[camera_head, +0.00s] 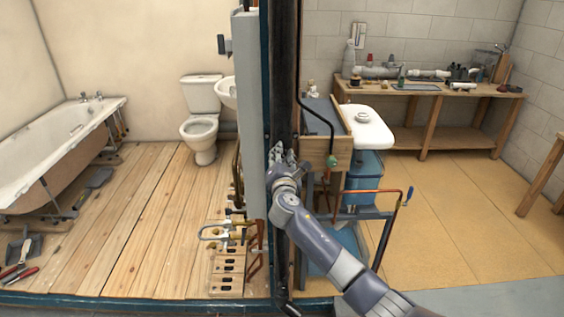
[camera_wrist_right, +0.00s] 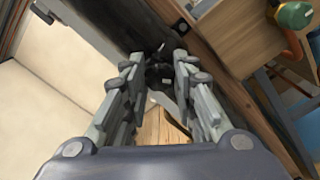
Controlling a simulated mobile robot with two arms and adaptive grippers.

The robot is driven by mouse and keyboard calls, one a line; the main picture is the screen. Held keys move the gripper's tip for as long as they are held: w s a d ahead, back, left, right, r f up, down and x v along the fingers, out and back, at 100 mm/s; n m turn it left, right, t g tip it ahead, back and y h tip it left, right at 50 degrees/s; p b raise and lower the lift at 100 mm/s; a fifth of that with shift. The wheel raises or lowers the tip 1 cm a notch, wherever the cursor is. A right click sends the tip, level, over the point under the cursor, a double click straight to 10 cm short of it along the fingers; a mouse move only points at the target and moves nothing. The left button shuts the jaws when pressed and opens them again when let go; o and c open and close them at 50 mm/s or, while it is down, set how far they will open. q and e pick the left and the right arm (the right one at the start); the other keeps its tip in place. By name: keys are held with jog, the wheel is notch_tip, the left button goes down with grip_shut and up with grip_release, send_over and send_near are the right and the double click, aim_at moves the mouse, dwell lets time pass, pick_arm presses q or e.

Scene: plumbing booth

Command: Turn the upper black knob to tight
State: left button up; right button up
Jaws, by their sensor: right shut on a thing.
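My right gripper (camera_head: 281,156) reaches up to the dark edge of the partition wall in the head view. In the wrist view its fingers (camera_wrist_right: 159,66) are closed around a small black knob (camera_wrist_right: 158,73). The fingers cover most of the knob, so its turn angle cannot be told. In the head view the knob is hidden behind the gripper and wrist. My left gripper is not in view.
The grey partition (camera_head: 251,120) stands just left of the gripper. A green-ended pipe (camera_head: 332,161) and a wooden cabinet (camera_head: 335,148) are close on the right. A copper pipe with a blue handle (camera_head: 408,195) stands near my forearm. The floor farther right is clear.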

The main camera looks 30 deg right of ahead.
jog(key=shift+m+b, duration=2.2)
jog(key=shift+m, duration=2.1)
jog(key=o, duration=1.1)
jog(key=shift+c, duration=0.2)
jog(key=v, duration=1.2)
jog(key=shift+w+a, duration=0.1)
